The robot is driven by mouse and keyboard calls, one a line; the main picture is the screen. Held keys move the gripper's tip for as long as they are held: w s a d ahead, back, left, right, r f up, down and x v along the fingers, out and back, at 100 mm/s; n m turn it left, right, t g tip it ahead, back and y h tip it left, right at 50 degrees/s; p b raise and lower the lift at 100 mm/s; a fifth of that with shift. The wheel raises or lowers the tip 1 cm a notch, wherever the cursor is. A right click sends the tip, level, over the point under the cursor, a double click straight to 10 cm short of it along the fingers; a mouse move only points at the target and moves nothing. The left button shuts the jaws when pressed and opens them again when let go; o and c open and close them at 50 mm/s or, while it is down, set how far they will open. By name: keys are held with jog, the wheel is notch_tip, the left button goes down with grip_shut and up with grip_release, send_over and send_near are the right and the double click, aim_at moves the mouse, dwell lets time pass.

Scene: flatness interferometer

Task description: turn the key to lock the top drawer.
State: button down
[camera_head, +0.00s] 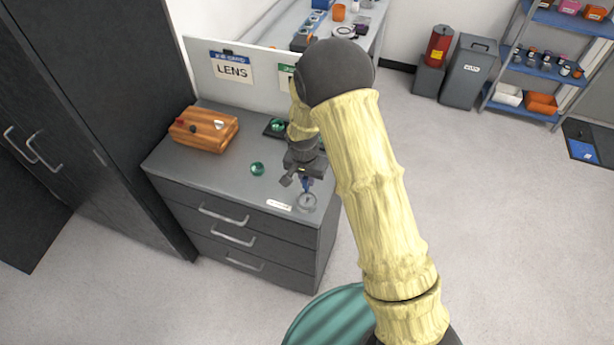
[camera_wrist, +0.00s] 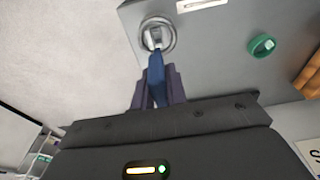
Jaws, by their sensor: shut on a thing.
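The key has a blue grip (camera_wrist: 156,75) and its tip meets a round silver lock (camera_wrist: 158,36) on the grey cabinet top. My gripper (camera_wrist: 157,88) is shut on the blue key, above the lock. In the head view my gripper (camera_head: 305,180) is over the front right corner of the cabinet, just above the round lock (camera_head: 306,203). The top drawer (camera_head: 240,222) of the grey cabinet appears closed, with a silver handle. How far the key sits inside the lock cannot be told.
A white label (camera_head: 279,205) lies beside the lock. A green round piece (camera_head: 257,169) and a wooden box (camera_head: 204,129) stand on the cabinet top (camera_head: 165,160). A tall dark cabinet (camera_head: 95,100) is at the left. Open floor lies to the right.

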jog(key=shift+f+b, duration=1.45)
jog(key=shift+f, duration=0.9)
jog(key=shift+f+b, duration=1)
jog(key=shift+f, duration=0.25)
jog(key=shift+n+y, duration=0.3)
jog(key=shift+n, duration=3.1)
